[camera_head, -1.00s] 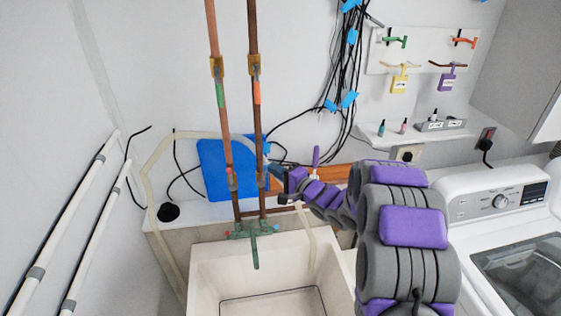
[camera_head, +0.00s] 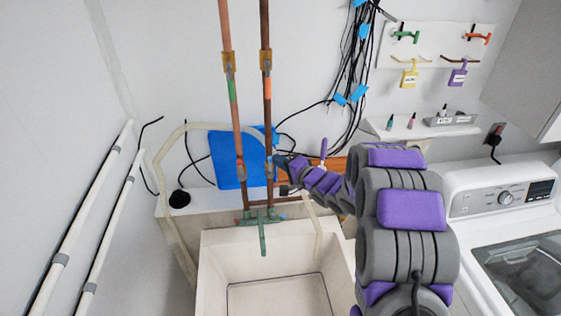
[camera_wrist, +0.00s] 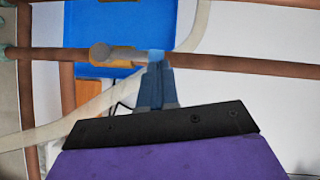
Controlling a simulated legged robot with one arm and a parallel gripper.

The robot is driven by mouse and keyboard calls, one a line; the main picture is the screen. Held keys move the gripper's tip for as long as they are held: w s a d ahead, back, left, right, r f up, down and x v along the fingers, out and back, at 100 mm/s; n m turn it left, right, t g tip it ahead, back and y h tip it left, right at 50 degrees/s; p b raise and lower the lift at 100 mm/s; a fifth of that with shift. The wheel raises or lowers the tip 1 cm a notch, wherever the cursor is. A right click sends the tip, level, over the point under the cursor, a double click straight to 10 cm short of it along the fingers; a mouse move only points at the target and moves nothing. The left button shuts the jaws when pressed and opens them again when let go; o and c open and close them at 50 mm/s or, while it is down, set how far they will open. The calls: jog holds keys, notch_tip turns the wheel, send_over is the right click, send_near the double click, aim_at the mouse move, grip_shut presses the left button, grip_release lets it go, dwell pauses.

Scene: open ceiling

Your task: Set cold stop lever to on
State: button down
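The right copper pipe (camera_head: 266,120) carries a lower valve (camera_head: 268,168) with a small blue part. In the wrist view this valve shows as a brass body (camera_wrist: 122,57) with a light blue lever end (camera_wrist: 155,57). My gripper (camera_head: 278,163) is at the right side of that pipe, at valve height. In the wrist view its fingers (camera_wrist: 155,75) are together, with their tips at the blue part. I cannot tell whether they touch it or pinch it. The lever's angle is largely hidden behind the fingers. The left copper pipe (camera_head: 233,120) has a matching lower valve with red on it.
A white sink (camera_head: 215,265) lies below, with a green faucet (camera_head: 262,218) at its back. A blue panel (camera_head: 225,158) is behind the pipes. Black cables (camera_head: 352,70) hang to the right. A washing machine (camera_head: 500,205) stands at the right.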

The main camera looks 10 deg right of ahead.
jog(key=v, duration=1.7)
jog(key=shift+d, duration=0.25)
jog(key=d+f+n+g+h+b, duration=0.2)
jog(key=d+f+h+b, duration=0.25)
jog(key=h, duration=0.25)
jog(key=s+d+f+n+g+h+b, duration=0.1)
jog(key=s+d+g+h+b, duration=0.1)
jog(key=s+h, duration=0.15)
jog(key=s+d+f+g+h+b, duration=0.2)
jog(key=s, duration=0.3)
jog(key=s+a+f+n+g+y+b, duration=0.1)
jog(key=s+a, duration=0.4)
jog(key=s, duration=0.5)
jog(key=s+a+f+n+g+y+b, duration=0.1)
jog(key=s+a+f+n+g+b, duration=0.1)
jog(key=s, duration=0.8)
jog(key=s+a+f+n+g+y+b, duration=0.1)
jog(key=s+a+f+n+g+b, duration=0.1)
jog(key=s+a+g, duration=0.4)
jog(key=s+a+n+b, duration=0.1)
jog(key=s+b, duration=0.1)
jog(key=s, duration=0.1)
jog(key=shift+s+a+f+g, duration=0.2)
jog(key=shift+s+a+g, duration=0.1)
jog(key=shift+s+g, duration=0.1)
